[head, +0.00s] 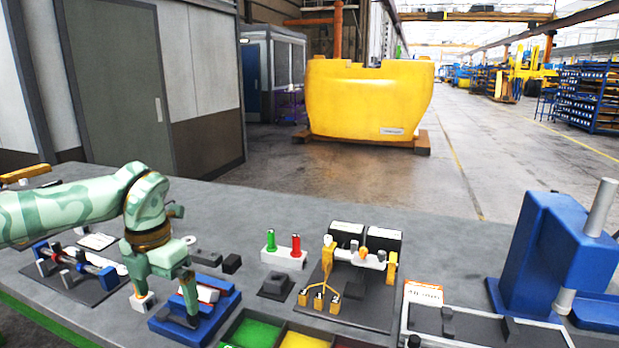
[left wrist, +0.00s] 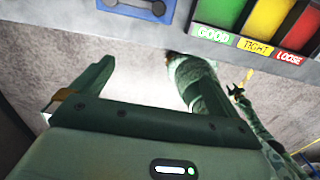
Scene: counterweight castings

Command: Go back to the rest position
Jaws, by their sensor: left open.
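My left gripper (head: 167,303) is in the head view at the lower left, pointing down over the bench. It is open, with one finger in front of a blue fixture (head: 225,308) and the other near a small white block (head: 143,301). In the left wrist view the two green fingers of my left gripper (left wrist: 160,75) stand wide apart with nothing between them. A patterned green limb, mine, shows beyond the fingers in the wrist view.
Colored bins (head: 254,333) labeled good, tight and loose sit at the bench's front edge. A black fixture board (head: 368,312) holds yellow parts. A blue press (head: 560,255) stands at right. A rod rack (head: 80,270) is at left. The back of the bench (head: 330,208) is clear.

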